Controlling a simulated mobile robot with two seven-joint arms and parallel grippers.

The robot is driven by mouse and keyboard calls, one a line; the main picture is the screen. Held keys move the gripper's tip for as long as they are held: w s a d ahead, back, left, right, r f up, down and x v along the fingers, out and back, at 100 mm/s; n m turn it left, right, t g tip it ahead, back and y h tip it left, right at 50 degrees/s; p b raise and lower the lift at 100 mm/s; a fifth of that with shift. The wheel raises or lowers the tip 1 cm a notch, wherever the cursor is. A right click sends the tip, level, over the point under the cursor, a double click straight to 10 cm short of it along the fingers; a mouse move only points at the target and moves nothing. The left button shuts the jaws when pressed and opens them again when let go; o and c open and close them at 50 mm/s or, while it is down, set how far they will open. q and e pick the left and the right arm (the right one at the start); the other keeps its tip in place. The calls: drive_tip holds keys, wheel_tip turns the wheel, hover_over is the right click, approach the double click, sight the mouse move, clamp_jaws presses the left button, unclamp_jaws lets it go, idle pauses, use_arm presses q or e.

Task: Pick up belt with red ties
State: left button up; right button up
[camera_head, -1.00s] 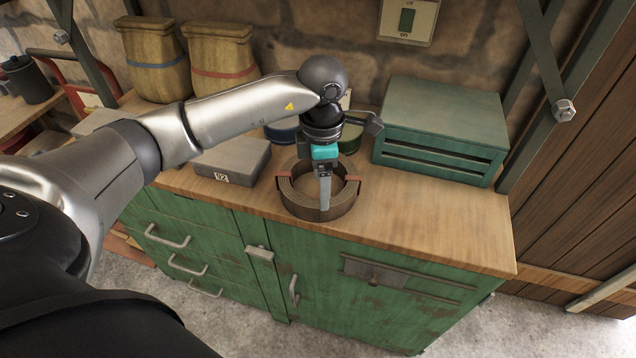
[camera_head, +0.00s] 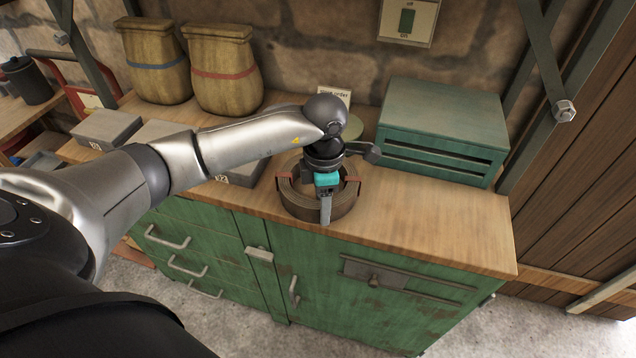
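The belt with red ties (camera_head: 297,202) is a brown coil lying flat on the wooden worktop, with a red tie showing on its left and right sides. My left gripper (camera_head: 325,208) points down at the coil from above. One finger shows in front of the coil's near side, overlapping its near wall in the picture. The other finger is hidden behind the gripper body, so I cannot tell how far apart the fingers are or whether they touch the belt. My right gripper is not in view.
A green slatted box (camera_head: 440,125) stands at the back right of the worktop (camera_head: 440,225). Grey boxes (camera_head: 108,127) and two sacks (camera_head: 222,75) stand on the left. A small sign (camera_head: 335,95) is behind my wrist. The worktop's right front is clear.

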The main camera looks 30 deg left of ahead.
use_arm(q)
clamp_jaws()
drive_tip(key=shift+w+r, duration=0.1)
idle(0.9)
